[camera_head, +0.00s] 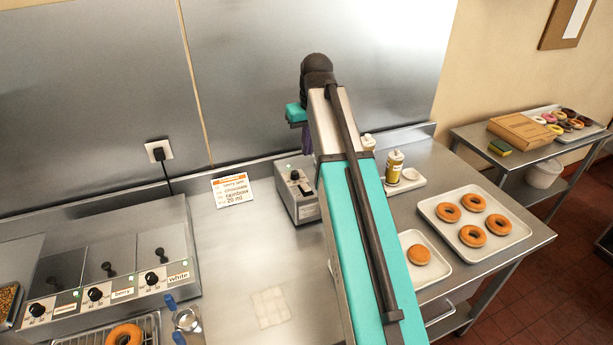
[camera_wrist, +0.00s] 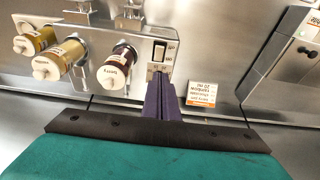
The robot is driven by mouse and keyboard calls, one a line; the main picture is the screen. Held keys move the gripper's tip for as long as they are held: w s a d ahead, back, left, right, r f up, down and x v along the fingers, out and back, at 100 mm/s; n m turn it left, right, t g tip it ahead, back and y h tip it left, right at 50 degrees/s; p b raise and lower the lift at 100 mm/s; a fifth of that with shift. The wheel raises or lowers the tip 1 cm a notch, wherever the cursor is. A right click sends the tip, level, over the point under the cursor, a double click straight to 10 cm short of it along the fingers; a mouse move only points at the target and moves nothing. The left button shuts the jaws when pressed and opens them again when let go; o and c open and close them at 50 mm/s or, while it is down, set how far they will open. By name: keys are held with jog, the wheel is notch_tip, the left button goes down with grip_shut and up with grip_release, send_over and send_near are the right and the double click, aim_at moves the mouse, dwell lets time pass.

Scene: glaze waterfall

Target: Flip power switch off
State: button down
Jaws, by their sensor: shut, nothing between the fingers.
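A pale panel with a dark rocker power switch (camera_wrist: 159,50) shows at the upper middle of the wrist view. Small labels lie beside it, too blurred to read surely; I cannot tell which way it is tipped. My gripper (camera_wrist: 160,78) is shut and empty. Its purple fingers point toward the switch and cover the panel's lower end; I cannot tell whether they touch it. In the head view a small grey control box (camera_head: 306,210) with a black knob stands on the counter, just left of my arm. My gripper (camera_head: 307,150) hangs above and behind it, partly hidden by my arm.
Bottles with white caps (camera_wrist: 112,75) stand close beside the panel; a yellow one (camera_head: 394,167) shows behind my arm. An order card (camera_head: 232,190) leans at the wall. A glaze unit (camera_head: 120,285) is left, donut trays (camera_head: 510,238) right. Counter between is mostly clear.

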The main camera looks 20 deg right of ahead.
jog(key=shift+d, duration=0.2)
jog(key=shift+f, duration=0.15)
jog(key=b, duration=0.6)
send_over(307, 188)
jog(key=s+x, duration=0.1)
jog(key=x, duration=0.6)
jog(key=s+x, duration=0.1)
jog(key=x, duration=0.3)
jog(key=shift+s+f, duration=0.25)
jog(key=shift+f, duration=0.2)
jog(key=shift+s+f+b, duration=0.2)
jog(key=shift+f+b, duration=0.35)
jog(key=shift+f, duration=0.35)
jog(key=shift+d, duration=0.1)
